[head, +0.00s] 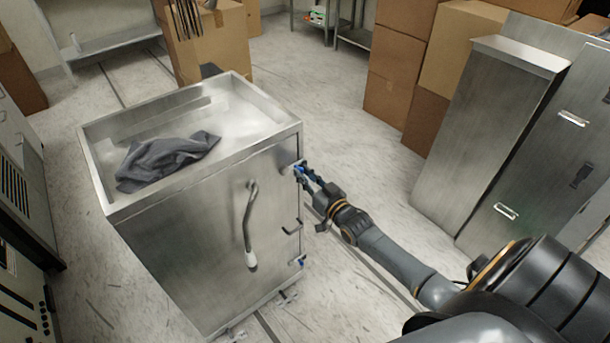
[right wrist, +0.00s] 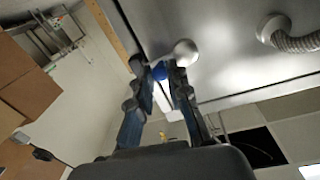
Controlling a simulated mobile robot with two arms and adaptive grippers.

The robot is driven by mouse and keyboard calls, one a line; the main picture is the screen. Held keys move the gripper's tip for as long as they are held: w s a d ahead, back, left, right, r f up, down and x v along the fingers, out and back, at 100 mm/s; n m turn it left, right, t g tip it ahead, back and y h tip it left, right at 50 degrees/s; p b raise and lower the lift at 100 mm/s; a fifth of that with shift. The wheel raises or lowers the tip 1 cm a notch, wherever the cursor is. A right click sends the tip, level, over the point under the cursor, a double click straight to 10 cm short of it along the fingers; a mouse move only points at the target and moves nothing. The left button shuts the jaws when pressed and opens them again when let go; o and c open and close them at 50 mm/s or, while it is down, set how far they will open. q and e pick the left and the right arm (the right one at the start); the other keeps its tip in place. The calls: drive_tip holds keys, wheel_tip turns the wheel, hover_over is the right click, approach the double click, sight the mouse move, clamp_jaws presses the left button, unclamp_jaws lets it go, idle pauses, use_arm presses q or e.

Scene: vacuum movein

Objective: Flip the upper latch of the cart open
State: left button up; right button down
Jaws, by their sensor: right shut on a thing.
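The steel cart (head: 195,230) stands upright at the left of the middle in the head view. Its upper latch (head: 298,169) is a small blue-tipped piece at the upper right edge of the front door. My right gripper (head: 304,172) is at this latch, its fingers shut on it and partly hiding it. In the right wrist view, a blue part of the latch (right wrist: 160,71) shows between the fingertips, beside a round metal knob (right wrist: 186,52) on the cart's face. A lower latch (head: 301,263), also blue, sits near the bottom right edge. My left gripper is out of view.
A curved handle (head: 250,225) hangs on the cart's front. A grey cloth (head: 165,160) lies on the cart's top. Cardboard boxes (head: 395,75) and metal cabinets (head: 500,120) stand at right. Floor between cart and cabinets is clear apart from my arm.

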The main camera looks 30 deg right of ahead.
drive_tip(key=n, duration=0.1)
drive_tip(key=r+n+p, duration=0.1)
drive_tip(key=n, duration=0.1)
drive_tip(key=shift+a+n, duration=0.1)
drive_tip(key=shift+n, duration=0.2)
drive_tip(key=n, duration=0.3)
drive_tip(key=r+n+p, duration=0.1)
drive_tip(key=shift+a+n+t, duration=0.3)
drive_tip(key=shift+n, duration=0.1)
drive_tip(key=n, duration=0.3)
drive_tip(key=a+n, duration=0.1)
drive_tip(key=shift+s+r+n+y, duration=0.1)
drive_tip(key=shift+r+n+y, duration=0.2)
drive_tip(key=shift+r+n, duration=0.1)
drive_tip(key=n, duration=0.2)
drive_tip(key=a+n+b, duration=0.1)
drive_tip(key=n, duration=0.2)
drive_tip(key=shift+a+r, duration=0.1)
drive_tip(key=shift+a, duration=0.1)
drive_tip(key=shift+y, duration=0.3)
drive_tip(key=c, duration=1.3)
unclamp_jaws()
